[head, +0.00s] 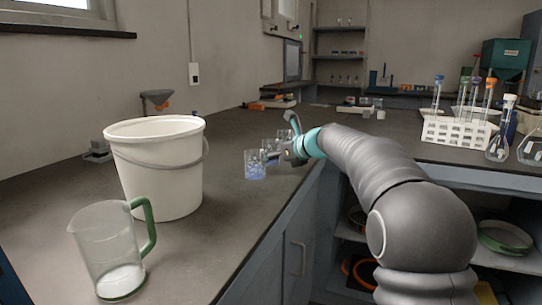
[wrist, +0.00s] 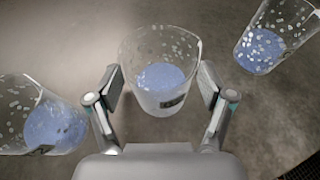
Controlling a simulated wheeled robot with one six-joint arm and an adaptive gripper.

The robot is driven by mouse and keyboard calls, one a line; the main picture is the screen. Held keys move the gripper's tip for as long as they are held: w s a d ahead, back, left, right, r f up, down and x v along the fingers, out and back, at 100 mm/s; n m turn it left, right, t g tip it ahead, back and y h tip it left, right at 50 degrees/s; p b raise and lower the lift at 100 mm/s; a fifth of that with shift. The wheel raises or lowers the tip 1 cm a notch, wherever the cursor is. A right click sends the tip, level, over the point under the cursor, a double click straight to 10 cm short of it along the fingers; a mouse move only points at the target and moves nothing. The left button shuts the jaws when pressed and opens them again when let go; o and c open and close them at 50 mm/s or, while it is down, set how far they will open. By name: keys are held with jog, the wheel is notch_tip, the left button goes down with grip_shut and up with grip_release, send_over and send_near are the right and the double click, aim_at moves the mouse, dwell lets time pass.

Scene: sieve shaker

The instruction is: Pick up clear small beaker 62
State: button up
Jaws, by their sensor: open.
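In the wrist view, a clear small beaker (wrist: 160,72) with bluish contents stands upright at the middle, just ahead of and partly between my open fingers. My gripper (wrist: 161,88) is open and holds nothing. Two similar beakers flank it, one at the left (wrist: 45,120) and one at the upper right (wrist: 275,38). In the head view, my gripper (head: 285,155) is low over the counter by the small beakers (head: 255,165) and hides part of them. I cannot tell from any label which one is number 62.
A large white bucket (head: 158,170) stands left of the beakers, with a green-handled jug (head: 108,250) in front. A test tube rack (head: 462,133) stands on the right counter. The counter edge runs just right of the beakers. Bare counter (head: 215,225) lies in front of them.

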jog(key=c, duration=1.3)
jog(key=shift+r, duration=0.2)
